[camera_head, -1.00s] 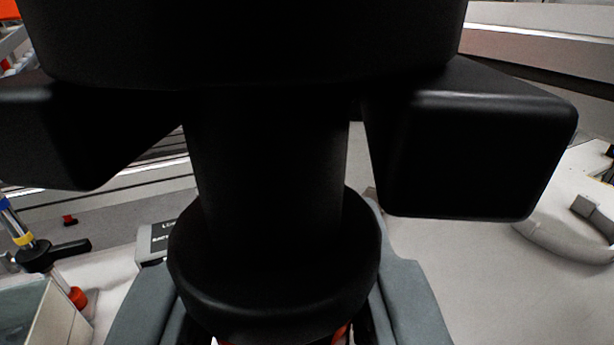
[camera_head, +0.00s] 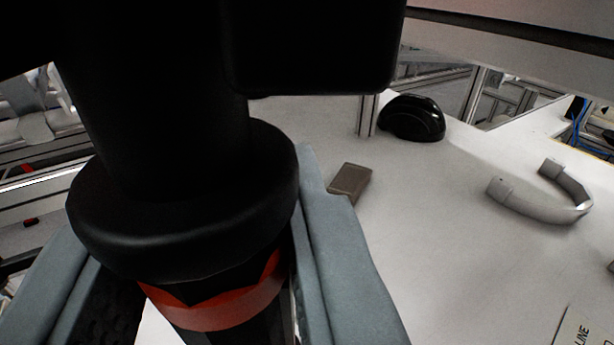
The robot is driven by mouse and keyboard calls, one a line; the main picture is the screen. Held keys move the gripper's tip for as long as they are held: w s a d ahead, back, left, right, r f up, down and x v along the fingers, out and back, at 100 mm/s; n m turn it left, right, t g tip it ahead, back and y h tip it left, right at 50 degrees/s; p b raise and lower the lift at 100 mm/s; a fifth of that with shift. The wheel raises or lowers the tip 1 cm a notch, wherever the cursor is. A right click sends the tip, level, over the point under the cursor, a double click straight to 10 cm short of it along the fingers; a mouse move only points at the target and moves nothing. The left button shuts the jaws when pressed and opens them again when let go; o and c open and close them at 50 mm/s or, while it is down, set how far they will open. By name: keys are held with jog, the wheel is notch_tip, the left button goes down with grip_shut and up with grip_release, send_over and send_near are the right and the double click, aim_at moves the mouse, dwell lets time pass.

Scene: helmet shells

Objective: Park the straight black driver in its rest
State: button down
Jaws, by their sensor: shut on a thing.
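The black driver (camera_head: 215,302), with an orange-red band, is between the two grey-blue fingers of my gripper (camera_head: 200,265), which is shut on it. A thick black collar (camera_head: 185,205) sits above the band and overlaps the tops of the fingers. A black column rises from the collar, tilted to the left, under a large black block at the top; I cannot tell where the driver ends there. The driver's lower end runs out of the frame. I cannot make out its rest in this view.
A white table (camera_head: 430,270) spreads to the right, mostly clear. It bears a small grey-brown block (camera_head: 350,182), a glossy black helmet shell (camera_head: 412,118), a pale curved part (camera_head: 545,200) and a label card (camera_head: 585,328). A metal post (camera_head: 368,115) stands behind.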

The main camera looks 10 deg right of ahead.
jog(key=w+d, duration=0.3)
jog(key=w, duration=0.2)
jog(key=shift+w, duration=0.2)
dwell(0.4)
jog(key=shift+c, duration=1)
grip_release()
jog(key=s, duration=1.1)
jog(key=shift+d, duration=0.1)
